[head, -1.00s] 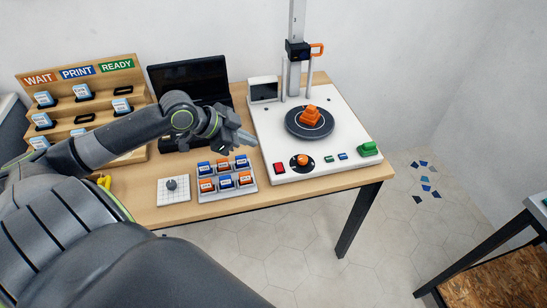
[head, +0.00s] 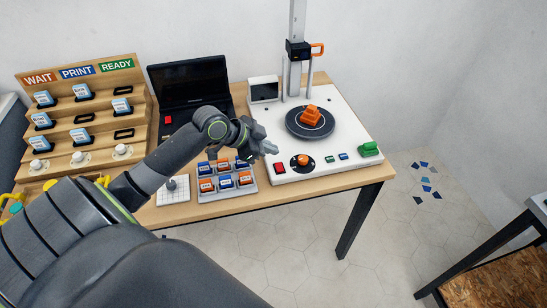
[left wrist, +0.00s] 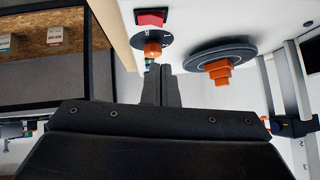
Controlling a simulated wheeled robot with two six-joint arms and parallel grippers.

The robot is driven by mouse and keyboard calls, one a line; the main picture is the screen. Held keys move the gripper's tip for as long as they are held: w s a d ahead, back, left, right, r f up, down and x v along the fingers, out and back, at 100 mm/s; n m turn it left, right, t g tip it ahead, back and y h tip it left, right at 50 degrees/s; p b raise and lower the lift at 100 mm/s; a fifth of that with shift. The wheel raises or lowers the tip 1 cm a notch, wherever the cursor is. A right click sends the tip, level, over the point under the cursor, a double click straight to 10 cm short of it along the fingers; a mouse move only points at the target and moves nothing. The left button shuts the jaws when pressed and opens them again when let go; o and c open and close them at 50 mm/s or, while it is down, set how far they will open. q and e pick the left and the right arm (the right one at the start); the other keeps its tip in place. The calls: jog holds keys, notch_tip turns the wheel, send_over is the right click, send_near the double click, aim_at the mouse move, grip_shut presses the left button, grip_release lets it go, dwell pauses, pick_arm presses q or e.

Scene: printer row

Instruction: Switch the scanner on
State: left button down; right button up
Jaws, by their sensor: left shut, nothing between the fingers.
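The scanner is a white base (head: 344,119) with a dark turntable (head: 290,122) on the right side of the table. A red rocker switch (head: 279,168) sits at its front left corner, beside an orange knob (head: 302,160) on a black dial. My left gripper (head: 270,148) is shut and empty, above the base's left edge, a little behind the red switch. In the left wrist view its closed fingers (left wrist: 161,72) point toward the orange knob (left wrist: 152,50), with the red switch (left wrist: 151,18) beyond. I cannot tell the exact gap. My right gripper is not in view.
An orange stepped object (head: 311,114) stands on the turntable. Green and blue buttons and a green part (head: 369,149) lie right of the knob. A tray (head: 229,195) of orange and blue cartridges lies under my left forearm. A laptop (head: 188,80) and a wooden rack (head: 70,105) stand behind.

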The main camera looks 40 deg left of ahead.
aim_at(281, 162)
pick_arm(q)
jog(key=f, duration=0.1)
jog(key=w+f, duration=0.1)
jog(key=f, duration=0.2)
jog(key=shift+w+d+f, duration=0.15)
jog(key=shift+w, duration=0.1)
jog(key=shift+f, duration=0.5)
jog(key=shift+w, duration=0.1)
jog(key=shift+a+f, duration=0.2)
jog(key=shift+f, duration=0.05)
jog(key=shift+s+d+r+p, duration=0.2)
jog(key=shift+s+d+p, duration=0.25)
jog(key=shift+p, duration=0.15)
jog(key=shift+d, duration=0.2)
